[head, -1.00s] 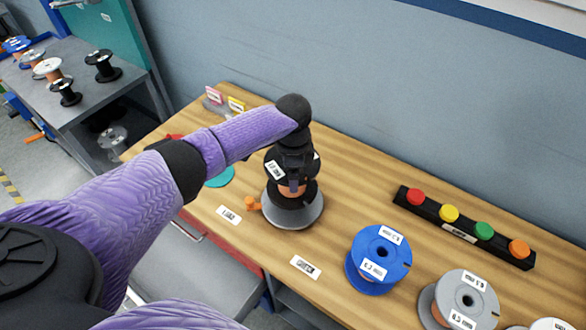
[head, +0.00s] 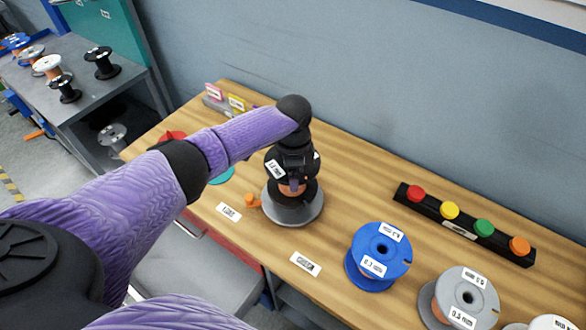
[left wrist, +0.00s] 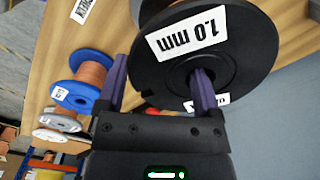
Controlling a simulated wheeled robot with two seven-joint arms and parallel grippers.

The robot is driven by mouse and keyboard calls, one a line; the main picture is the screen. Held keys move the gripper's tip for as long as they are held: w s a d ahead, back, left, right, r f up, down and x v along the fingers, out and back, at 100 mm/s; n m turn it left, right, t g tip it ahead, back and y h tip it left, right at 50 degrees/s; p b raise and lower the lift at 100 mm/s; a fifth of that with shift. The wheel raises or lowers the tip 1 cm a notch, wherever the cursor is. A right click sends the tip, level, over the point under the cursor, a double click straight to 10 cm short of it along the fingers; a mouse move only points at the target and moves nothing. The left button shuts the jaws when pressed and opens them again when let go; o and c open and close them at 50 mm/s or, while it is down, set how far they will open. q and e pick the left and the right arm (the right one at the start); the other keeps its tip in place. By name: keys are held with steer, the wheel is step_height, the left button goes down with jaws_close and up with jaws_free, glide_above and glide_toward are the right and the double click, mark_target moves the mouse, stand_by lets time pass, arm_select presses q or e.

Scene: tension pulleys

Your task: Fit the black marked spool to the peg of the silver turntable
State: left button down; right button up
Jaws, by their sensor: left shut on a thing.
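The black spool (head: 307,172) carries copper-coloured wire and a white label, which reads 1.0 mm in the left wrist view (left wrist: 238,62). My left gripper (head: 292,183) is shut on it from above. In the left wrist view one finger enters the centre hole of the upper flange and the other is outside the rim. The silver turntable (head: 312,213) is directly under the spool, with an orange knob (head: 252,201) at its left. The spool looks upright. Its lower flange is at or just above the turntable; I cannot tell if they touch. The peg is hidden. My right gripper is not in view.
A blue spool (head: 357,262) and a grey spool (head: 484,295) stand to the right on the wooden table. A black bar with coloured buttons (head: 465,229) lies behind them. White labels (head: 305,264) lie along the front edge. A grey side table (head: 88,93) at left holds several spools.

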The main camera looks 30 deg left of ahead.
arm_select(q)
steer(key=shift+f, duration=0.15)
steer(key=shift+f+b, duration=1)
steer(key=shift+f, duration=0.35)
steer(key=shift+f, duration=0.2)
stand_by(0.4)
steer(key=shift+f+b, duration=0.35)
steer(key=shift+f, duration=0.25)
jaws_free()
